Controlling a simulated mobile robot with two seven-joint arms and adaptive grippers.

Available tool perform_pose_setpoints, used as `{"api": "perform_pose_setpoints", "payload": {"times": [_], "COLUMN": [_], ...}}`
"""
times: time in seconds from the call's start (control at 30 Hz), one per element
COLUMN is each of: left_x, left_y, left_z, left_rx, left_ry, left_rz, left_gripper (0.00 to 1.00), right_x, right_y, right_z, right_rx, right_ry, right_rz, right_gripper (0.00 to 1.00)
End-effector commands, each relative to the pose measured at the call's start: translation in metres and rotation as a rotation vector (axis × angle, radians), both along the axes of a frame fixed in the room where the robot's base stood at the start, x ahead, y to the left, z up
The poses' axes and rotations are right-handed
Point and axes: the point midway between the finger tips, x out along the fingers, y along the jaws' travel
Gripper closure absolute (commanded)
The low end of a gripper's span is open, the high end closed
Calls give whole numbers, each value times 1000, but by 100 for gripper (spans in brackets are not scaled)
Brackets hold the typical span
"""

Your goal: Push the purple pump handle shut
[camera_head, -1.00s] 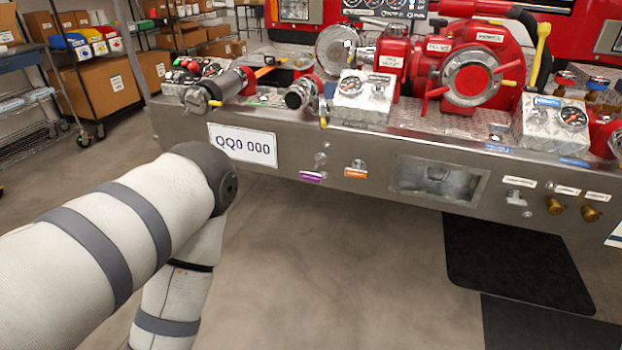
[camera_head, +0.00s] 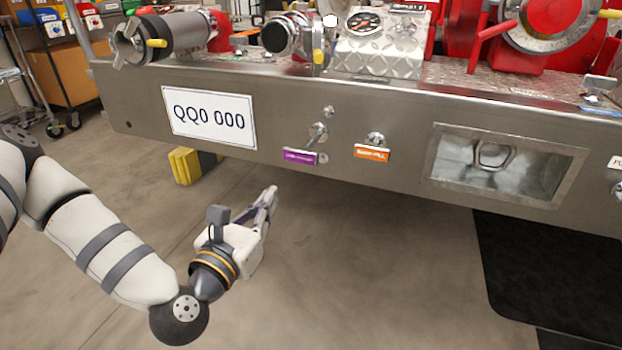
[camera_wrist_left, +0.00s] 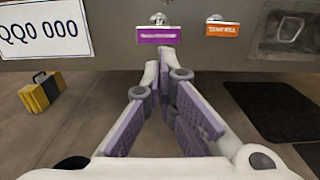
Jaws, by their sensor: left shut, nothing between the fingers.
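The purple-labelled pump handle (camera_head: 316,135) is a small metal knob on the front of the steel bumper (camera_head: 140,105), with a purple label (camera_head: 300,156) at its lower edge. In the left wrist view the purple label (camera_wrist_left: 157,36) shows just above the fingertips. My left gripper (camera_head: 271,194) is below and left of the handle in the head view, apart from it. Its fingers (camera_wrist_left: 163,62) are shut with nothing between them and point toward the bumper. My right gripper is not in view.
An orange-labelled handle (camera_head: 372,152) sits right of the purple one. A white number plate (camera_head: 209,117) is to the left, and a recessed steel box (camera_head: 505,168) is farther right. A yellow and black case (camera_head: 193,164) stands on the floor under the bumper.

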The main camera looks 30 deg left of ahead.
Motion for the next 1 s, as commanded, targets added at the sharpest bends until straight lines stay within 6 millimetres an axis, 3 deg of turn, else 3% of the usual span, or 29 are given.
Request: {"api": "perform_pose_setpoints", "payload": {"times": [0.4,0.6,1.0], "left_x": [86,116,127], "left_y": [19,27,29], "left_z": [0,0,0], "left_rx": [5,5,4], "left_ry": [4,6,9], "left_rz": [-4,-4,-4], "left_gripper": [100,100,100], "right_x": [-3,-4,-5], "right_y": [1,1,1], "right_z": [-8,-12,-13], "right_rx": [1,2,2], "right_ry": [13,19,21], "right_rz": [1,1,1], "right_gripper": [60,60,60]}}
